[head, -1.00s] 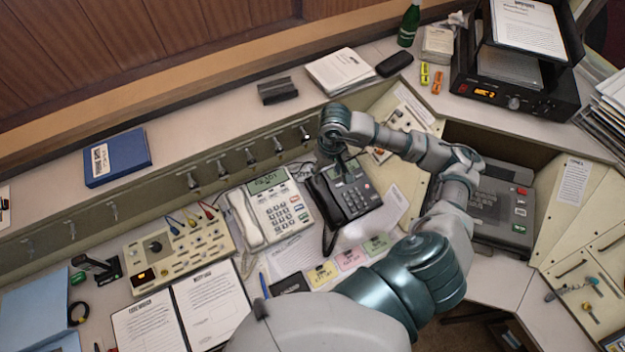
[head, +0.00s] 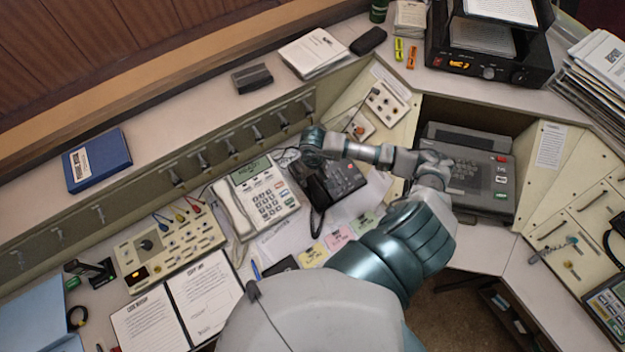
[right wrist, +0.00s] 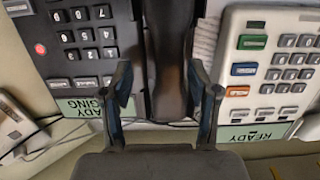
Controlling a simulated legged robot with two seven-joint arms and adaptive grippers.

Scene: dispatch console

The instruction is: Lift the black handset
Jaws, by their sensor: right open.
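The black handset (head: 313,187) lies on the left side of a black desk phone (head: 347,180), with its coiled cord at the lower end. My right gripper (head: 314,170) is over the handset's upper part; my wrist hides some of it in the head view. In the right wrist view, my right gripper (right wrist: 160,72) is open, with one finger on each side of the handset (right wrist: 169,50). I cannot tell whether the fingers touch it. My left gripper is not in view.
A white phone (head: 260,197) stands close on the left. A beige switch panel (head: 170,247) and open binder (head: 177,303) lie further left. A grey keyboard unit (head: 468,178) sits in a recess on the right. Coloured notes (head: 339,236) lie in front of the black phone.

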